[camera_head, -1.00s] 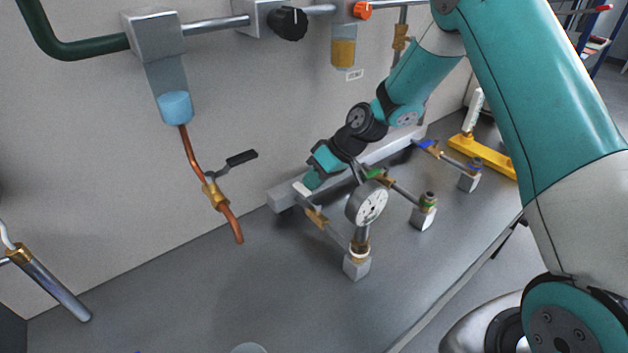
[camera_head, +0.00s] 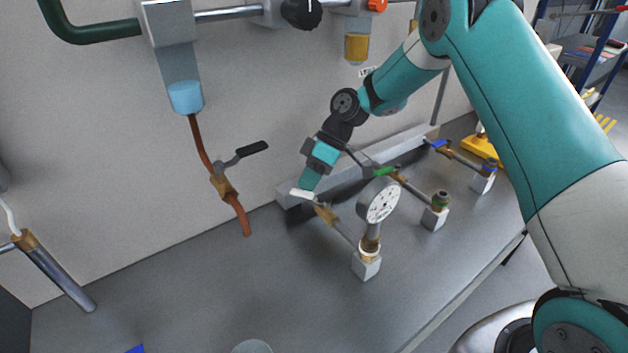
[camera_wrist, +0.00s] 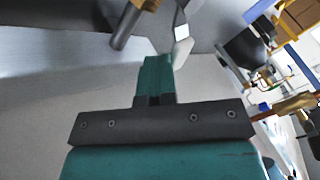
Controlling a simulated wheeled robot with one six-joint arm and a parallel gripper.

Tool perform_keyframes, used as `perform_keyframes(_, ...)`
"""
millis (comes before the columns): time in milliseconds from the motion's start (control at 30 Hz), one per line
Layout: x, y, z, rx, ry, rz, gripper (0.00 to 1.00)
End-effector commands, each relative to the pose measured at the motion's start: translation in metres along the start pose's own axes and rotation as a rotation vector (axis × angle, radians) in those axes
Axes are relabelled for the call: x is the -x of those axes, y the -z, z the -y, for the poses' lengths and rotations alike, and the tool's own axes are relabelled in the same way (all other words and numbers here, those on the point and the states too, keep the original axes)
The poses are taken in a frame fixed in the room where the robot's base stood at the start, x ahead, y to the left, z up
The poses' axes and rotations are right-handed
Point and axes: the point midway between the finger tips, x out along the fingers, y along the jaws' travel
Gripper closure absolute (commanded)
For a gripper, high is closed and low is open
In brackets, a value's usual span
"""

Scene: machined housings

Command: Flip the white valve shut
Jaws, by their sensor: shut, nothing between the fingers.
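The white valve handle (camera_head: 302,194) shows as a short pale bar at the wall-side end of a brass valve body (camera_head: 325,214), on the pipe leading to the round gauge. My gripper (camera_head: 308,185) is shut and empty, its teal fingers right beside the handle and partly overlapping it in the head view; whether they touch is unclear. In the wrist view my fingertips (camera_wrist: 158,62) are together, with the white handle (camera_wrist: 182,35) just beyond and to the right. The brass valve body (camera_wrist: 146,4) is cut off at the top there. The handle's exact angle is hard to tell.
The gauge (camera_head: 379,200) stands close to the right of my gripper. Neighbouring valves have a green handle (camera_head: 381,171) and a blue handle (camera_head: 441,143). A copper pipe with a black-handled valve (camera_head: 252,150) hangs to the left.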

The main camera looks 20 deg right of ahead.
Motion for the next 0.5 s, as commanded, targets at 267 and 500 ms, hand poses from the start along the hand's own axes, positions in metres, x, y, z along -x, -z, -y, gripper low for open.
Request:
perform_keyframes(267, -0.011, 0.006, 0.012, 0.213, 0.116, 0.113, 1.00)
perform_keyframes(500, -0.018, 0.009, 0.023, 0.395, 0.213, 0.210, 1.00)
